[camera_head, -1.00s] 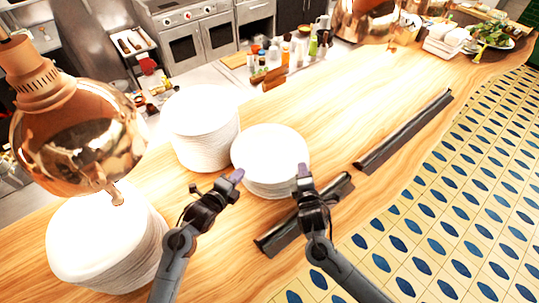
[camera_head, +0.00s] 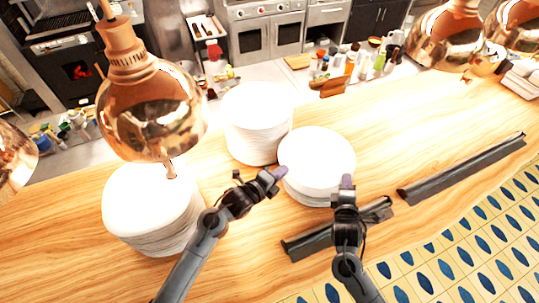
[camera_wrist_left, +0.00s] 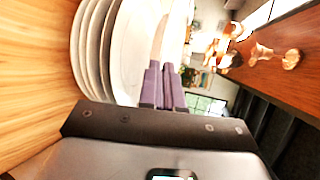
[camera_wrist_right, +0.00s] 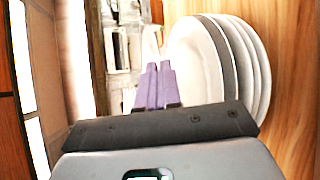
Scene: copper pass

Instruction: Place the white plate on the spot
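White plates stand in three stacks on the wooden counter. The middle stack (camera_head: 316,155) is nearest to my grippers, and its top plate looks level on it. The stack's rims also show in the left wrist view (camera_wrist_left: 92,45) and the right wrist view (camera_wrist_right: 245,70). My left gripper (camera_head: 279,173) is at the stack's near left edge. My right gripper (camera_head: 347,181) is at its near right edge. The purple fingers of each look closed together, with no plate seen between them. Whether they touch the stack cannot be told. No marked spot can be made out.
Another plate stack (camera_head: 258,122) stands just behind, and a third (camera_head: 150,210) at left under a copper heat lamp (camera_head: 150,110). Dark rails (camera_head: 465,168) lie along the counter's near side. The bare counter (camera_head: 420,125) at right is open.

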